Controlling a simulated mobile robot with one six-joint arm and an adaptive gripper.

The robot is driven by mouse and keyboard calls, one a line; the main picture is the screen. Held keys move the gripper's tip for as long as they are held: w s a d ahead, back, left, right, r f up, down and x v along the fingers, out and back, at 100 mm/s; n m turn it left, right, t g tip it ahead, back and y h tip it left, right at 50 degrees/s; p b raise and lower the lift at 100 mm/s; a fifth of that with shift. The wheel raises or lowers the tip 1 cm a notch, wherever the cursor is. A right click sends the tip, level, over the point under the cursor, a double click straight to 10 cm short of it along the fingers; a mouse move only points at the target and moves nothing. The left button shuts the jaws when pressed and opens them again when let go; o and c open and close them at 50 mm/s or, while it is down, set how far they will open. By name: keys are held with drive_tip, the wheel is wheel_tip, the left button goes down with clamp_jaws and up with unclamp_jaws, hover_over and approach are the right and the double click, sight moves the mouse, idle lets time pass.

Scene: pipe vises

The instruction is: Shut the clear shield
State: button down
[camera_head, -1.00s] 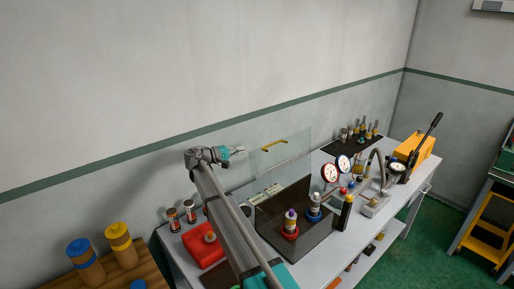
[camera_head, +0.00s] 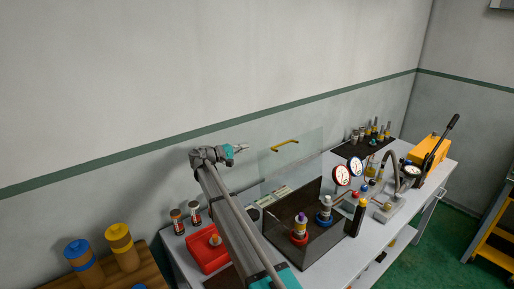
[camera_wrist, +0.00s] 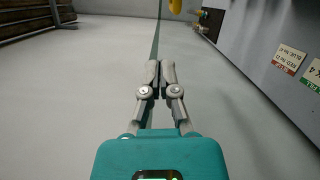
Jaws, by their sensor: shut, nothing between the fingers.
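The clear shield (camera_head: 292,163) stands raised, close to upright, at the back of the dark-walled test box on the bench. Its yellow handle (camera_head: 285,142) is along the top edge. My gripper (camera_head: 243,148) is to the left of the shield, at about handle height, with a gap between them. In the wrist view my gripper (camera_wrist: 160,64) has its fingers together with nothing between them. A yellow piece (camera_wrist: 175,6), likely the handle, shows at the top edge of that view. The box (camera_head: 325,240) holds a red-based fitting (camera_head: 300,229) and a blue-based fitting (camera_head: 325,211).
Two pressure gauges (camera_head: 342,175) stand right of the box. A red block (camera_head: 207,250) and small cans (camera_head: 178,221) are at the left of the bench. An orange pump (camera_head: 428,150) with a black lever is at the far right. The wall is close behind.

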sight(281, 144)
drive_tip(key=d, duration=1.1)
drive_tip(key=shift+r+p, duration=0.45)
drive_tip(key=shift+w+d, duration=0.1)
drive_tip(key=shift+s+d+m, duration=0.3)
drive_tip(key=shift+s+d, duration=0.05)
drive_tip(key=shift+s, duration=0.05)
idle(1.0)
